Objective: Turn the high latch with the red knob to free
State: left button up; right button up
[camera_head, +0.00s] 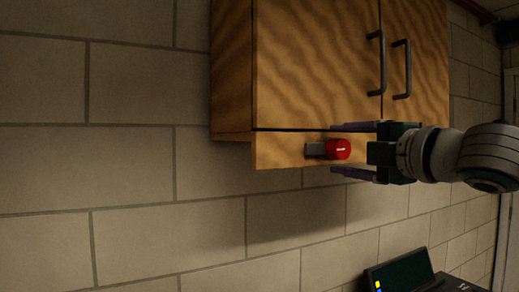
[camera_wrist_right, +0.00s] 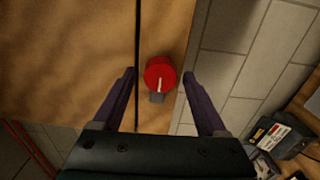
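The red knob (camera_head: 338,149) is a short round cap with a white mark. It sits with a small grey latch piece (camera_head: 314,150) on the wooden strip (camera_head: 274,152) under the cabinet doors. My right gripper (camera_head: 334,148) is open, with one purple finger above the knob and one below in the head view. Gaps show on both sides of the knob in the right wrist view (camera_wrist_right: 159,77). My left gripper is not in view.
The wooden cabinet (camera_head: 310,60) has two dark bar handles (camera_head: 376,63) above my right gripper. A block wall (camera_head: 130,170) lies behind and below. A dark device (camera_head: 402,272) stands at the lower right. The space below the strip looks clear.

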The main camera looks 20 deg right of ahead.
jog(key=shift+s+d+f+b, duration=0.1)
jog(key=shift+s+b, duration=0.15)
jog(key=shift+b, duration=0.05)
jog(key=s+b, duration=0.4)
jog(key=s, duration=0.5)
jog(key=shift+s+d+b, duration=0.2)
jog(key=shift+d+b, duration=0.1)
dwell(0.6)
